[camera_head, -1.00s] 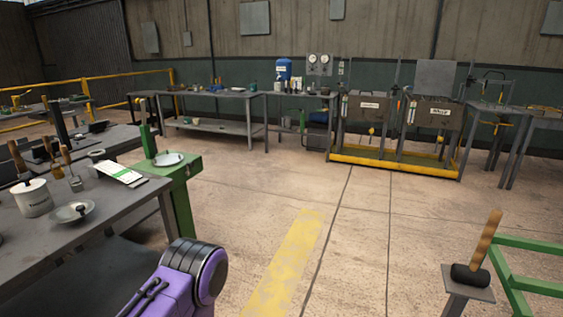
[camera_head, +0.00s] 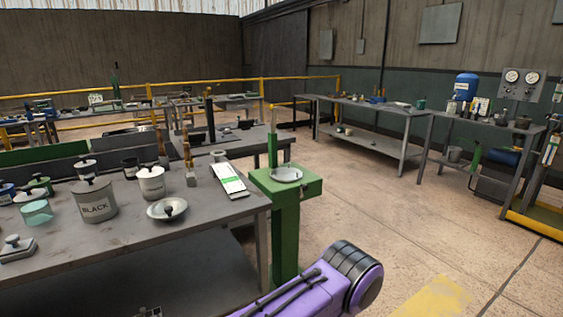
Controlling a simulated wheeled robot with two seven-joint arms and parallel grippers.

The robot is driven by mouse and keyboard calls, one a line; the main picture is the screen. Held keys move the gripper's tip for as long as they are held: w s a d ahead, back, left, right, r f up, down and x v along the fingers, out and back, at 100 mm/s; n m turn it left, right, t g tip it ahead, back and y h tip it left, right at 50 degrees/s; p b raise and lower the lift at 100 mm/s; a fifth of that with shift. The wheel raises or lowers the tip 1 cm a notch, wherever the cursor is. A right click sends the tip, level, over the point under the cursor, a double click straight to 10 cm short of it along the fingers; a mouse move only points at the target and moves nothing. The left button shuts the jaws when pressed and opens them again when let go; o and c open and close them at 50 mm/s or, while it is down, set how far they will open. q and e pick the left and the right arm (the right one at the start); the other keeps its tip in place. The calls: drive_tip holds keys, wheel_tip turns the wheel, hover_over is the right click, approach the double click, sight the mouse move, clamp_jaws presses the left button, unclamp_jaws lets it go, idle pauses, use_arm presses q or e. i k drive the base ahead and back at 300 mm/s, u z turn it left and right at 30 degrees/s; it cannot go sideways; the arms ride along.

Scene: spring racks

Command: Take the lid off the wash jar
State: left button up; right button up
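Several jars stand on the grey workbench (camera_head: 180,236) at the left. A large grey lidded jar (camera_head: 95,204) reads BLACK. A whitish lidded jar (camera_head: 152,186) stands to its right, its label too small to read. A teal jar (camera_head: 36,213) and a green-topped jar (camera_head: 40,186) stand at the far left. I cannot tell which one is the wash jar. A shallow pale dish or lid with a dark knob (camera_head: 167,210) lies in front of the whitish jar. Neither gripper is clearly in view; a purple arm link of mine shows at the bottom.
A flat knobbed piece (camera_head: 16,248) lies at the bench's left front. Brushes (camera_head: 188,165) and a white-green card (camera_head: 229,180) are on the bench's right part. A green stand (camera_head: 287,220) with a plate abuts the bench's right end. The floor to the right is open.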

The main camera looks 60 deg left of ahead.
sight(29, 194)
drive_tip(key=u, duration=2.3)
